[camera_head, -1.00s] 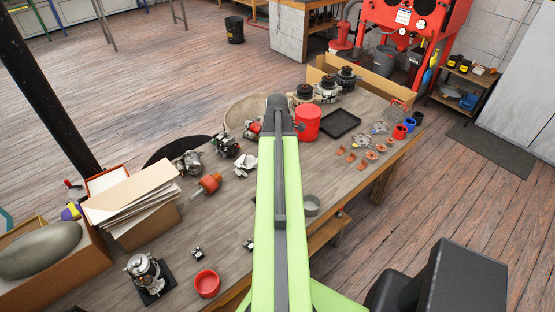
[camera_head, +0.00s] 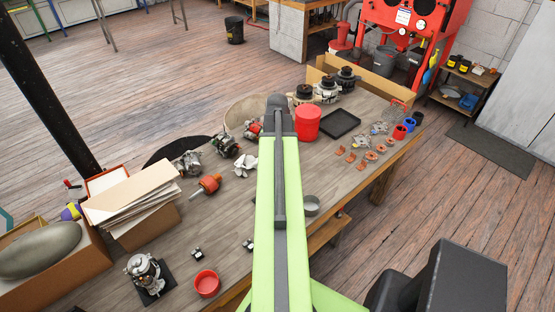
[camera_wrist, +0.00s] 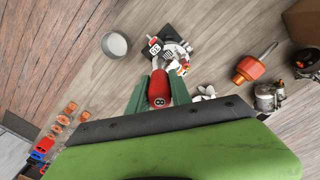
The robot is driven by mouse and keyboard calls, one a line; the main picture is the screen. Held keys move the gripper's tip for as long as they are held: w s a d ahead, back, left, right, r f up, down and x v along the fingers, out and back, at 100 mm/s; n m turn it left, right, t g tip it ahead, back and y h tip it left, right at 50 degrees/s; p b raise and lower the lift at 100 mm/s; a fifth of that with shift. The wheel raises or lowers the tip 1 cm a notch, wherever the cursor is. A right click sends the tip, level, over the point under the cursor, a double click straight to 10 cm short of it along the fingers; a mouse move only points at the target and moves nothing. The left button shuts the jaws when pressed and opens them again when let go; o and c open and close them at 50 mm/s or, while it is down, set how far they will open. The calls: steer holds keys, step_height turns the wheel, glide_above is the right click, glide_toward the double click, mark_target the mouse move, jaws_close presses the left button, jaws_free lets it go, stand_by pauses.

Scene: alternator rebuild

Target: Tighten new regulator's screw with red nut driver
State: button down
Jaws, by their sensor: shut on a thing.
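My gripper (camera_wrist: 160,84) is shut on the red nut driver (camera_wrist: 159,90), with a green finger on each side of the red handle. The driver's far end points toward an alternator (camera_wrist: 178,56) in the wrist view. A small black block with light markings (camera_wrist: 153,48), perhaps the regulator, is at that alternator's left side. The screw is too small to make out, and I cannot tell whether the driver touches it. In the head view, my arm hides the gripper and the driver.
A grey bowl (camera_head: 311,206) and an orange-and-metal rotor (camera_head: 206,185) lie on the bench on either side of my arm. A red canister (camera_head: 308,122) and a black tray (camera_head: 340,124) stand farther back.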

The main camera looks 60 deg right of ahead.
steer(key=m, duration=1.6)
steer(key=shift+m, duration=1)
steer(key=shift+f, duration=0.15)
